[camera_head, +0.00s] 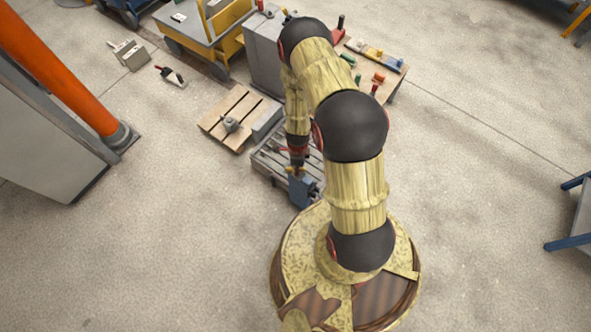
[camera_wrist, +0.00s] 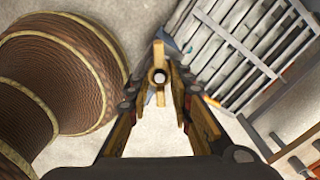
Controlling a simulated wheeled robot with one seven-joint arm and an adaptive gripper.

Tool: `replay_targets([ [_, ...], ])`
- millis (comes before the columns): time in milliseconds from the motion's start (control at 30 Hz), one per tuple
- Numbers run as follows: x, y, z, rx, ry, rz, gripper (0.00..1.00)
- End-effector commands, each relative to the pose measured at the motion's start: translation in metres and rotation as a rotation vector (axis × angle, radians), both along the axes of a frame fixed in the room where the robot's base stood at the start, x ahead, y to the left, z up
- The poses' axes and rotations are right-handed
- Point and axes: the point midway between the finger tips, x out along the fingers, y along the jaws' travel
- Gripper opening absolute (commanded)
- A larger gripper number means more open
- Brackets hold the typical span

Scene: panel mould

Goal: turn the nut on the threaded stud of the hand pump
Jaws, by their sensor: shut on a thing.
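The hand pump (camera_head: 303,190) is a small blue body at the front end of a grey slatted frame, close to my base. In the wrist view only slivers of blue show around my fingers. In the head view my gripper (camera_head: 297,160) points down above the pump. The lower stud is hidden.
The slatted grey frame (camera_head: 268,163) lies beside the pump; its bars (camera_wrist: 240,45) fill the wrist view's upper right. A wooden pallet (camera_head: 213,122) with a grey part, a grey cabinet (camera_head: 262,55) and a table (camera_head: 391,79) of tools stand beyond.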

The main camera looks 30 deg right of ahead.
Motion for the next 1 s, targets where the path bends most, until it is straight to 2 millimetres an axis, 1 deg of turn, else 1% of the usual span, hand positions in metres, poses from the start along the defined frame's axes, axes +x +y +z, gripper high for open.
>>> replay_targets([
  [200, -0.0004, 0.0002, -0.0003, 0.001, 0.001, 0.016, 0.0],
  [267, -0.0001, -0.0001, 0.0, 0.001, 0.001, 0.074, 0.0],
  [400, 0.0013, -0.0006, 0.0003, 0.0, 0.0, 0.244, 0.0],
  [467, 0.0016, -0.0007, 0.0001, 0.0, 0.0, 0.285, 0.0],
  [767, 0.0016, -0.0008, -0.0003, 0.0, 0.0, 0.312, 0.0],
  [1000, 0.0029, -0.0008, -0.0001, 0.001, 0.001, 0.572, 0.0],
])
